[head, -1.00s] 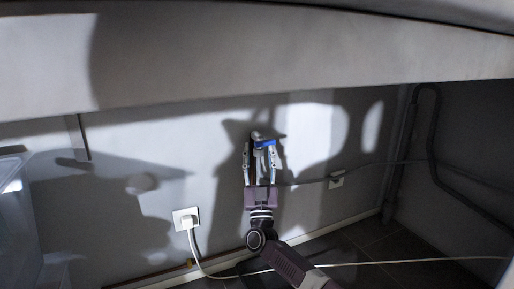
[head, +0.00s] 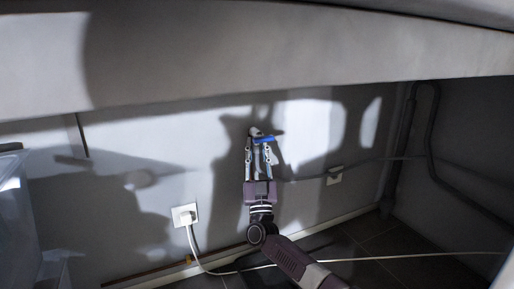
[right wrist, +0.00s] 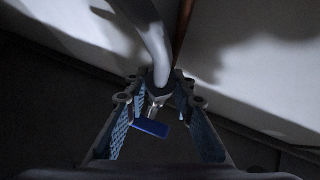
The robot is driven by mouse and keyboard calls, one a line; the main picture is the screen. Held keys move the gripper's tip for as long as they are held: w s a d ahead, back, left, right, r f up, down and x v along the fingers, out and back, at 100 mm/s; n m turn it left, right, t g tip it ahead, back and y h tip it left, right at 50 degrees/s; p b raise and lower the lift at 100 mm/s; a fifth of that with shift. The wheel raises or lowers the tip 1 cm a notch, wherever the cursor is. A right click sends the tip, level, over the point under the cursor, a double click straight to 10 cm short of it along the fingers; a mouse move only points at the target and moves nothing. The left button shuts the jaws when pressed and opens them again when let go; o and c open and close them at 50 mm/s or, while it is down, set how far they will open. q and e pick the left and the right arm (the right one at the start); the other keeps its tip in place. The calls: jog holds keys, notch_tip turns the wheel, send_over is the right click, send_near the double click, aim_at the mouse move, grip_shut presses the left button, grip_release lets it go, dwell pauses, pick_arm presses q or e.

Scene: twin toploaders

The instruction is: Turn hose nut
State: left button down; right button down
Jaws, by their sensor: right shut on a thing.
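My right gripper (head: 260,146) reaches up to the wall from below in the head view. In the right wrist view, its fingers (right wrist: 163,88) close in from both sides around the hose nut (right wrist: 160,93). The nut is a small, dim grey fitting at the end of a thick grey hose (right wrist: 152,40), which comes down from the top. A blue valve lever (right wrist: 150,128) sits just below the nut between the fingers. The lever (head: 265,139) also shows at the fingertips in the head view. The nut's details are dark and partly hidden. My left gripper is not in view.
A white outlet with a plug (head: 186,216) is on the wall at left, its white cable (head: 400,257) running along the floor. A second outlet (head: 334,176) is at right. Dark pipes (head: 430,130) stand in the right corner. A pale overhang (head: 250,60) spans the top.

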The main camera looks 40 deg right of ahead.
jog(key=n+t+y, duration=0.1)
jog(key=t+y, duration=0.1)
jog(key=y, duration=0.1)
jog(key=shift+n+y, duration=0.3)
jog(key=shift+n, duration=0.1)
jog(key=t+y, duration=0.1)
jog(key=n+y, duration=0.1)
jog(key=y, duration=0.1)
jog(key=shift+f+n+t, duration=0.1)
jog(key=shift+n+t, duration=0.2)
jog(key=shift+t, duration=0.1)
jog(key=n+y+b, duration=0.1)
jog(key=y, duration=0.2)
jog(key=n+t+y+b, duration=0.1)
jog(key=n+y, duration=0.1)
jog(key=y, duration=0.2)
jog(key=shift+f+b, duration=0.15)
jog(key=shift+b, duration=0.15)
jog(key=shift+n+y+b, duration=0.55)
jog(key=shift+n+y, duration=0.05)
jog(key=shift+y, duration=0.75)
jog(key=shift+n+y+b, duration=0.55)
jog(key=shift+n+y, duration=0.05)
jog(key=shift+y, duration=0.75)
jog(key=shift+r, duration=0.2)
jog(key=c, duration=1.6)
grip_release()
